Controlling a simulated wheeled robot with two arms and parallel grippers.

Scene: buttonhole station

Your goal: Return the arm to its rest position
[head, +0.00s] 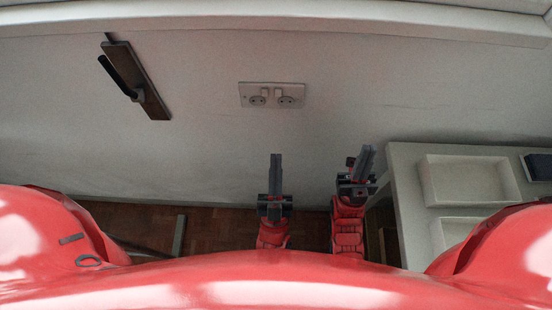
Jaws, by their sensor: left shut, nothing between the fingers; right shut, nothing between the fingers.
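My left gripper (276,160) points up in the picture at the middle of the head view. Its grey fingers are together and hold nothing. My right gripper (367,152) is a short way to its right, tilted slightly to the right. Its fingers are also together and empty. Both grippers show against the pale wall (190,150) and touch nothing that I can see. The red forearms show just below them; the rest of each arm is hidden behind my red body.
A pale table (405,190) with light trays (470,181) stands at the right, close to my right gripper. A dark box (538,167) is at the far right edge. A socket plate (272,95) and a dark handle plate (136,80) are on the wall. Brown floor (215,228) shows below.

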